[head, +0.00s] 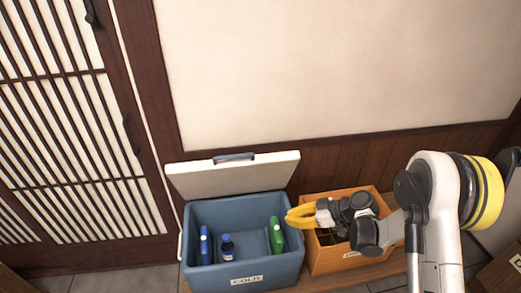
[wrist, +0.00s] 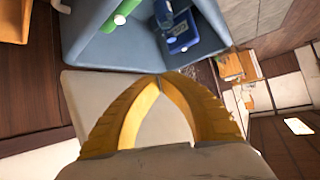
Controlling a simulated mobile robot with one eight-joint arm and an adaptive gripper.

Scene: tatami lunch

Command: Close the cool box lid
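The blue cool box (head: 215,277), marked COLD, stands on a low wooden surface with its lid open. Its pale lid (head: 230,180) is tilted up at the back of the box, with a dark handle (head: 233,157) on its top edge. My gripper (head: 289,217) is at the right side of the box opening, in front of the lid's right end. In the wrist view, the gripper's yellow fingers (wrist: 158,77) meet at the tips, with nothing visibly held. The lid (wrist: 90,105) lies behind them there, and the box (wrist: 110,47) is above. I cannot tell whether they touch the lid.
Inside the box are a blue bottle (head: 205,247), a small dark blue bottle (head: 227,248) and a green bottle (head: 277,237). An orange crate (head: 335,264) stands just right of the box, under my arm. A wall is behind, and a slatted screen (head: 70,120) is at left.

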